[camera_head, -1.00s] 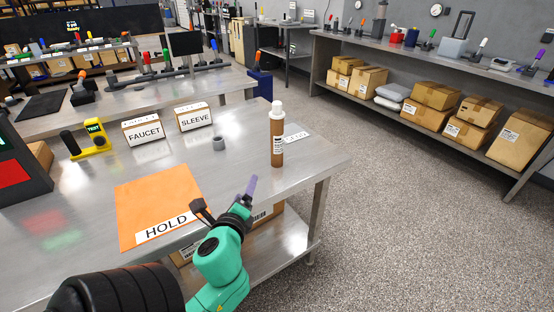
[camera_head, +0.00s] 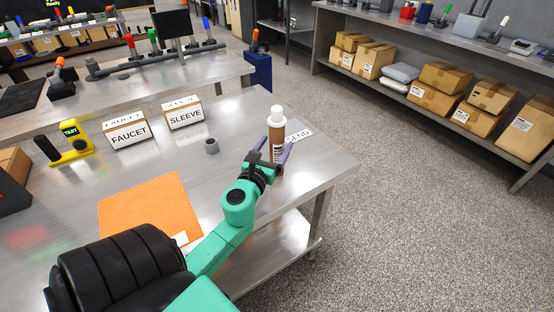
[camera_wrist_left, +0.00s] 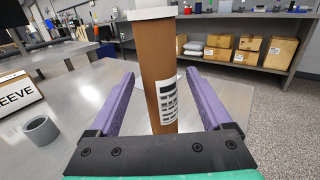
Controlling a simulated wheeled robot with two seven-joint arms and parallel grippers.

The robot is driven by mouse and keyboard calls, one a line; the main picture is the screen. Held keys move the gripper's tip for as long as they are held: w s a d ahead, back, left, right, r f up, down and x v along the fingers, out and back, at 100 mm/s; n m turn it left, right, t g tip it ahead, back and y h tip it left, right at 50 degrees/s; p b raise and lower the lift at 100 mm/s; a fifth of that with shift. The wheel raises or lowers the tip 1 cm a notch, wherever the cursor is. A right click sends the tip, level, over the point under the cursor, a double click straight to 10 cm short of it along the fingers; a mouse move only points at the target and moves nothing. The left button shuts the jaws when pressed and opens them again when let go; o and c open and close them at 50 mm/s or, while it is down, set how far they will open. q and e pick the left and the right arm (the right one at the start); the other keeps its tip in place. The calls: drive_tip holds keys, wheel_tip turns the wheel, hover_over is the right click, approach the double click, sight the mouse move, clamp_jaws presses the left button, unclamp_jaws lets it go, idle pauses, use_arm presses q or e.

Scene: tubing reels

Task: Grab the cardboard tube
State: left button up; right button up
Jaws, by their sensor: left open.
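The cardboard tube (camera_head: 276,136) is brown with a white cap and a printed label. It stands upright on the metal table near its right edge. It also shows in the left wrist view (camera_wrist_left: 155,65), between the two purple fingers. My left gripper (camera_head: 271,147) is open, with one finger on each side of the tube. In the left wrist view, gaps show between the tube and both fingers of the gripper (camera_wrist_left: 158,105). The tube's lower end is partly hidden by the gripper. My right gripper is not in view.
A grey ring (camera_head: 211,146), a SLEEVE box (camera_head: 185,116), a FAUCET box (camera_head: 129,134) and a yellow tester (camera_head: 72,142) stand left of the tube. An orange sheet (camera_head: 150,209) lies nearer. A SEND label (camera_head: 300,136) lies beside the tube. The table edge is close on the right.

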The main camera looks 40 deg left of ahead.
use_arm(q)
drive_tip(key=x, duration=0.5)
drive_tip(key=shift+r+p, duration=0.15)
drive_tip(key=shift+p, duration=0.25)
drive_tip(key=shift+w, duration=0.2)
drive_tip(key=shift+s, duration=0.15)
drive_tip(key=c, duration=0.8)
clamp_jaws()
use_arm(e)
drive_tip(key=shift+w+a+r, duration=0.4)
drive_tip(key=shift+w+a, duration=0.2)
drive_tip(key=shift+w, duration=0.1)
